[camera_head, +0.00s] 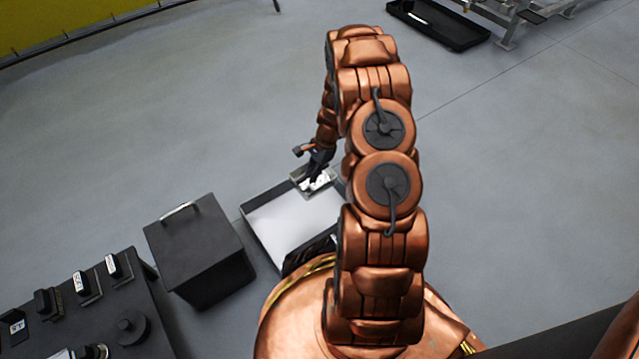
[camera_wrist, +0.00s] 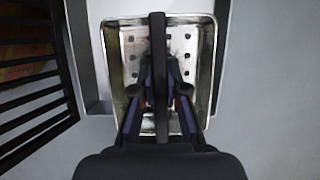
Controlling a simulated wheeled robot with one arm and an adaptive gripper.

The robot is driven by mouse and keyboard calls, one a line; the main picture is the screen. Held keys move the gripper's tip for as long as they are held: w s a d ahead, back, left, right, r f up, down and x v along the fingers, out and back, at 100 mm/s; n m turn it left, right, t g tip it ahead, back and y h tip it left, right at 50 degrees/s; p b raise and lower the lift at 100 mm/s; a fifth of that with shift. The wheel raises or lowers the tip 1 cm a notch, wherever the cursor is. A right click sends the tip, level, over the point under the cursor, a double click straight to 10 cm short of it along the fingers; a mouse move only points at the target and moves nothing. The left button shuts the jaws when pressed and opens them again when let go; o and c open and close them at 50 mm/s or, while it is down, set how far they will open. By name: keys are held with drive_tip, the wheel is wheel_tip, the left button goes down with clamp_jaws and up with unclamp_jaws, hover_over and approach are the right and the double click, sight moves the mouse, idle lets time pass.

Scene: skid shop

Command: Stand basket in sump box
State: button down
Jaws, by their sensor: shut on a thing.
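A small perforated metal basket (camera_wrist: 188,42) fills the middle of the wrist view, with a dark upright bar or handle (camera_wrist: 158,25) across it. My gripper (camera_wrist: 160,92) is shut on this handle, its fingers on either side. In the head view the basket (camera_head: 317,182) is at the upper right corner of an open, grey-walled box with a pale floor (camera_head: 290,222), likely the sump box. My gripper (camera_head: 318,160) is just above it. I cannot tell whether the basket touches the box floor. My arm hides the box's right side.
A dark lidded box with a handle (camera_head: 200,245) stands left of the open box. A dark bench with several labelled items (camera_head: 85,300) is at lower left. A black slatted grille (camera_wrist: 30,95) shows at left in the wrist view.

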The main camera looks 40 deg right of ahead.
sight(319, 183)
drive_tip(key=s+f, duration=0.2)
drive_tip(key=shift+s+d+f, duration=0.3)
drive_tip(key=shift+d, duration=0.1)
drive_tip(key=shift+f+b, duration=3.25)
drive_tip(key=shift+f, duration=1.3)
drive_tip(key=shift+f+p, duration=0.3)
drive_tip(key=shift+f, duration=1)
drive_tip(key=shift+a+f+p, duration=0.15)
drive_tip(key=shift+f+p, duration=0.15)
drive_tip(key=shift+p, duration=0.4)
drive_tip(key=shift+f+p, duration=0.35)
drive_tip(key=shift+f, duration=0.1)
drive_tip(key=c, duration=0.6)
unclamp_jaws()
drive_tip(key=shift+c, duration=0.2)
wheel_tip(319, 183, up, 8)
drive_tip(key=p, duration=0.4)
